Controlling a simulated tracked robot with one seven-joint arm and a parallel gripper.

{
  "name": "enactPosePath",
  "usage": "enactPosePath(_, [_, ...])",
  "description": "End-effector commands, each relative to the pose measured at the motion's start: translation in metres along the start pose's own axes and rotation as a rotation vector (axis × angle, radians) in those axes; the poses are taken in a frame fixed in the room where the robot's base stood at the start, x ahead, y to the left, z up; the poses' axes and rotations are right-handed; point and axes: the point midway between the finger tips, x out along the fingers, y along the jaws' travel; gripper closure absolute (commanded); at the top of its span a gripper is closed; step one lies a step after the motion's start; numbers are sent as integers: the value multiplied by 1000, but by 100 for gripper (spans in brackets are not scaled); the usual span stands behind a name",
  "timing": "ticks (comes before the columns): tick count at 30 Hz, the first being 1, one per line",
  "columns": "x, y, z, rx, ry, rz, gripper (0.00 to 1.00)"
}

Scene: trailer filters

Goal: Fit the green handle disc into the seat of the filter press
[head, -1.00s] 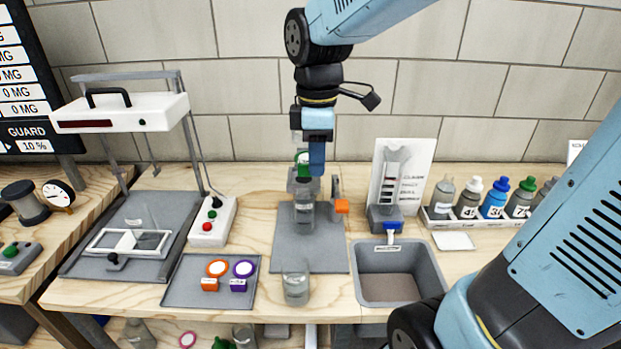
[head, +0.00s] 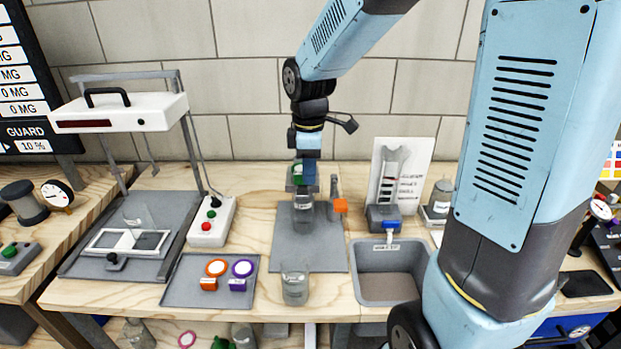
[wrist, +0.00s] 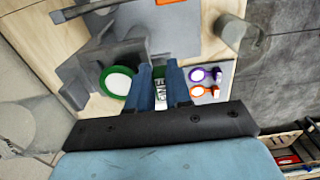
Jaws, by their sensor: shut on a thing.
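The green handle disc (head: 297,173) has a white face with a green rim. In the wrist view the disc (wrist: 117,82) lies just left of the fingers. My gripper (head: 309,182) is shut on its small handle block, whose pale label shows between the fingers (wrist: 160,76). The filter press (head: 303,216) stands on a grey mat, with a clear cylinder and an orange-ended lever (head: 341,206). The disc is at the height of the press's upper part, partly hidden by my fingers. I cannot tell whether it touches the seat.
Orange (head: 216,268) and purple (head: 242,269) discs lie on a grey tray (head: 185,292) at front left. A clear beaker (head: 295,289) stands at the mat's front. A grey bin (head: 388,274) is right of it. A guard frame (head: 118,112) stands at left.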

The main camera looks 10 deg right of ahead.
Motion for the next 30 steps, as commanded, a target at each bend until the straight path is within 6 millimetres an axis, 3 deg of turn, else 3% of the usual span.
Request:
enactPosePath(5, [22,-1,0,-1,-1,-3,100])
enactPosePath(16, [26,-1,0,-1,0,-1,100])
enactPosePath(17, [26,-1,0,-1,0,0,79])
enactPosePath(24, [25,-1,0,-1,0,0,56])
enactPosePath(30, [25,-1,0,-1,0,0,56])
